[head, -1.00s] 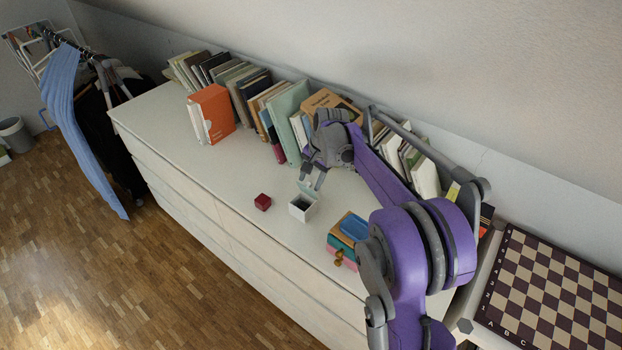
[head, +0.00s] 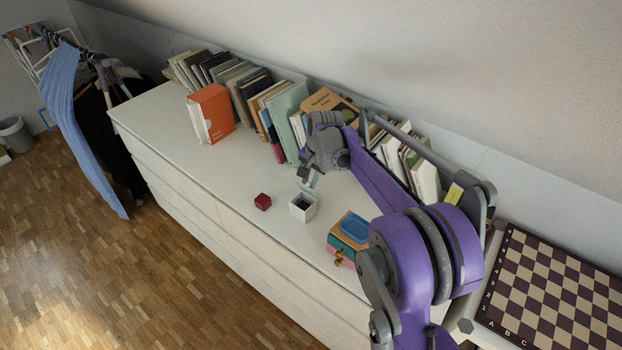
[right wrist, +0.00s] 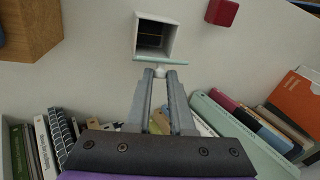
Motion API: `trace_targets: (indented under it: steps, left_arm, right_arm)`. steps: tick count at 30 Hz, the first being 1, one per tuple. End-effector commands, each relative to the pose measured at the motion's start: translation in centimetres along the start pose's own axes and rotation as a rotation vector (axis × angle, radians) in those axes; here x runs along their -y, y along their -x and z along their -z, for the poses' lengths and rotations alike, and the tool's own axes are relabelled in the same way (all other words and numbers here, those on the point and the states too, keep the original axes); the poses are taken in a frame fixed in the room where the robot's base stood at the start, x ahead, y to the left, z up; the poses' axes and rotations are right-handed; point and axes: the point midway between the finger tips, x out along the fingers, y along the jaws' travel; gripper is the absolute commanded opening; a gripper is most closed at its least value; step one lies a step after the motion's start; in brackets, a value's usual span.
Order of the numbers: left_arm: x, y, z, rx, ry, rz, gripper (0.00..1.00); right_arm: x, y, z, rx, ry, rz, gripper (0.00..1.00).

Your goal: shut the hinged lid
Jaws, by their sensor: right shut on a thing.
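A small white box (head: 302,209) with a dark inside stands open on the dresser. Its pale green hinged lid (head: 308,188) is raised on the side facing the books. In the right wrist view the box (right wrist: 155,38) is seen from above, with the lid (right wrist: 160,61) showing as a thin edge with a small pale knob. My right gripper (head: 308,179) is at the lid's outer side; in the right wrist view its two fingers (right wrist: 161,75) are shut on the knob. My left gripper is not in view.
A dark red cube (head: 262,202) sits left of the box. A wooden block stack with a blue tray (head: 354,227) stands right of it. A row of books (head: 290,121) and an orange box file (head: 212,113) line the back. The dresser top (head: 180,140) is clear at left.

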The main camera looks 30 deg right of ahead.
Motion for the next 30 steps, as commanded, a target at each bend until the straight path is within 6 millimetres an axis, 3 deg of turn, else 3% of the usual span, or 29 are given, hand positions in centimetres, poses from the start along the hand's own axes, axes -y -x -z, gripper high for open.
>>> trace_targets:
  steps: [30]
  left_arm:
    - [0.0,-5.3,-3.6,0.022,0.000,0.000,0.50]
  right_arm:
    - [0.0,-3.0,-6.0,-0.849,0.214,-0.085,0.00]
